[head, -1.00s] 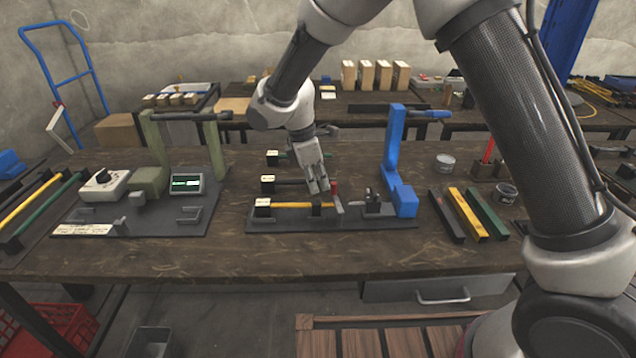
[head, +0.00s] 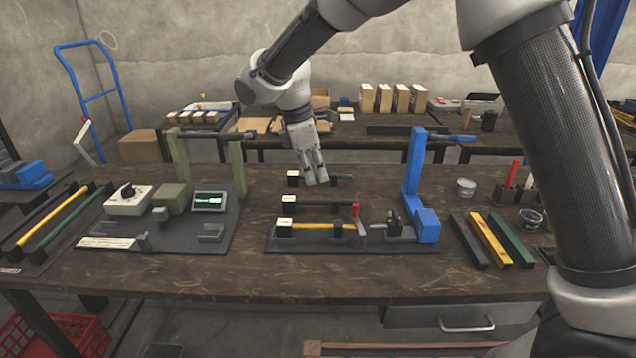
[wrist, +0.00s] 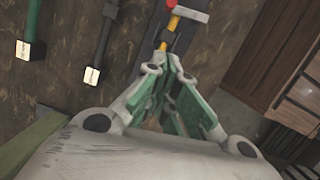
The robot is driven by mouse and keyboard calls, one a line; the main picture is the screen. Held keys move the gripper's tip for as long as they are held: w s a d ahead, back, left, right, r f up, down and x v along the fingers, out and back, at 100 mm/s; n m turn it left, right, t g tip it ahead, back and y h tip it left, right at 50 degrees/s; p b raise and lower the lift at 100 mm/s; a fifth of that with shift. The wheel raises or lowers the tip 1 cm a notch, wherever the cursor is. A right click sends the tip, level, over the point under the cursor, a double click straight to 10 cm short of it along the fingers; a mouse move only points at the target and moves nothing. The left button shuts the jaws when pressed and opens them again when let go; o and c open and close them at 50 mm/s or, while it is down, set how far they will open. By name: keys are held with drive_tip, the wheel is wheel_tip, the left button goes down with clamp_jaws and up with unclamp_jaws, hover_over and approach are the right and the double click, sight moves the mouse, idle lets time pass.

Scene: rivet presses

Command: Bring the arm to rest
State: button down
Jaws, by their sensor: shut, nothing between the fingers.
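My gripper (head: 318,180) hangs from my arm over the rear middle of the workbench (head: 160,275), fingers pointing down. It is shut and empty. In the head view its tips cover part of a green-handled tool (head: 343,177). In the wrist view the fingers (wrist: 172,62) meet near the middle, with the green-handled tool (wrist: 26,42) and a black-handled tool (wrist: 97,60) to their left. A yellow-handled tool (wrist: 172,24) shows just beyond the fingertips.
A blue press (head: 414,175) stands right of the gripper on a dark plate. A green press frame (head: 237,168) with a control box (head: 128,199) stands to the left. Several coloured bars (head: 490,238) lie at the right. Wooden blocks (head: 384,98) stand on the rear table.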

idle(0.3)
drive_tip(key=s+d+r+m+t+y, duration=0.1)
drive_tip(key=s+d+r+m, duration=0.3)
drive_tip(key=d, duration=0.9)
drive_tip(key=s+d+r+m+t+y, duration=0.1)
drive_tip(key=s+d+r+m, duration=0.3)
drive_tip(key=s+d+m, duration=0.5)
drive_tip(key=s+d+r+m+t, duration=0.2)
drive_tip(key=s+d+r+m, duration=0.2)
drive_tip(key=s+d, duration=0.7)
drive_tip(key=d+m, duration=0.2)
drive_tip(key=d, duration=0.4)
drive_tip(key=shift+s+m+y, duration=0.15)
drive_tip(key=shift+m+y, duration=0.15)
drive_tip(key=shift+y, duration=0.1)
